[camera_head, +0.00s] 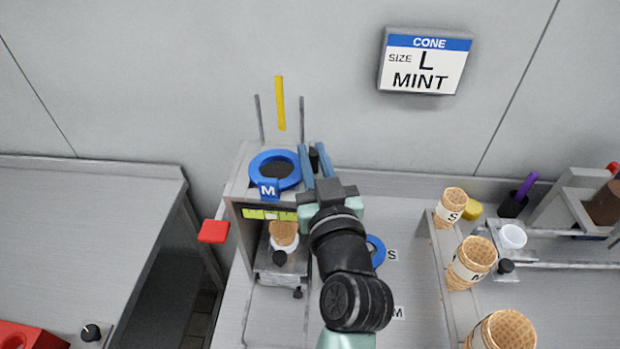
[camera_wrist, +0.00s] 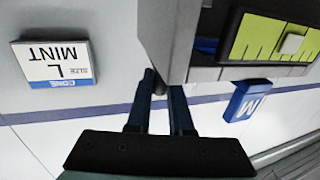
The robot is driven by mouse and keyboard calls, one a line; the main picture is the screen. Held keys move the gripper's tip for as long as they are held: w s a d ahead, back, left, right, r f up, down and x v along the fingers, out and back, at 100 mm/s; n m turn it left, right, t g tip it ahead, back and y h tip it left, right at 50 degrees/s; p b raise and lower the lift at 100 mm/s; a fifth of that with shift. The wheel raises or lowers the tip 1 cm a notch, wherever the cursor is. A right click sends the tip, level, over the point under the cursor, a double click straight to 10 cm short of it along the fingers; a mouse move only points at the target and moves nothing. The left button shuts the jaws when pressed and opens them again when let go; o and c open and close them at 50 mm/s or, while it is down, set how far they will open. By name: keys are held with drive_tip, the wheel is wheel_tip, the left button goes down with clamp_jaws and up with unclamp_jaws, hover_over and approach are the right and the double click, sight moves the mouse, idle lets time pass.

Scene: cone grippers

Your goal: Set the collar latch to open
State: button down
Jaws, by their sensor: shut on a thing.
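A blue ring collar with an M tag (camera_head: 262,160) sits on top of the grey machine (camera_head: 240,180). Its M tag (camera_wrist: 247,103) also shows in the wrist view. My gripper (camera_head: 313,163) is at the right side of the machine top, just right of the collar. Its blue fingers are shut on a small dark knob (camera_head: 314,154), seemingly the collar latch. In the wrist view the knob (camera_wrist: 158,87) shows partly between the fingertips, beside the machine's grey side. The fingers hide most of it, and I cannot tell its setting.
A sign (camera_head: 426,62) on the wall reads cone size L, mint. A cone (camera_head: 284,232) sits in the machine below a yellow-green scale (camera_head: 262,213). Another blue ring (camera_head: 376,251) lies by an S label. Several cones stand at right. A red paddle (camera_head: 213,231) juts out left.

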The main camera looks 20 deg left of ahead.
drive_tip(key=shift+w+d+f+n+g+y+b, duration=0.2)
drive_tip(key=shift+n+g+y+b, duration=0.35)
drive_tip(key=shift+b, duration=0.8)
drive_tip(key=shift+w+d+f+n+g+y+b, duration=0.1)
drive_tip(key=shift+d+n+g+y+b, duration=0.45)
drive_tip(key=shift+b, duration=0.75)
drive_tip(key=shift+w+d+r+n+g+y+b, duration=0.1)
drive_tip(key=shift+w+d+n+g+y+b, duration=0.3)
drive_tip(key=shift+n+g+y+b, duration=0.95)
drive_tip(key=shift+w+d+r+n+g+y+b, duration=0.2)
drive_tip(key=shift+w+n+g+y+b, duration=0.45)
drive_tip(key=shift+n+g+b, duration=1.3)
drive_tip(key=shift+w+d+n+g+y+b, duration=0.4)
drive_tip(key=shift+n+g+y+b, duration=0.65)
drive_tip(key=shift+g+b, duration=1.25)
drive_tip(key=shift+w+n+g, duration=0.1)
drive_tip(key=shift+n+g, duration=0.15)
drive_tip(key=shift+g, duration=0.45)
drive_tip(key=shift+a, duration=0.1)
drive_tip(key=c, duration=1.1)
unclamp_jaws()
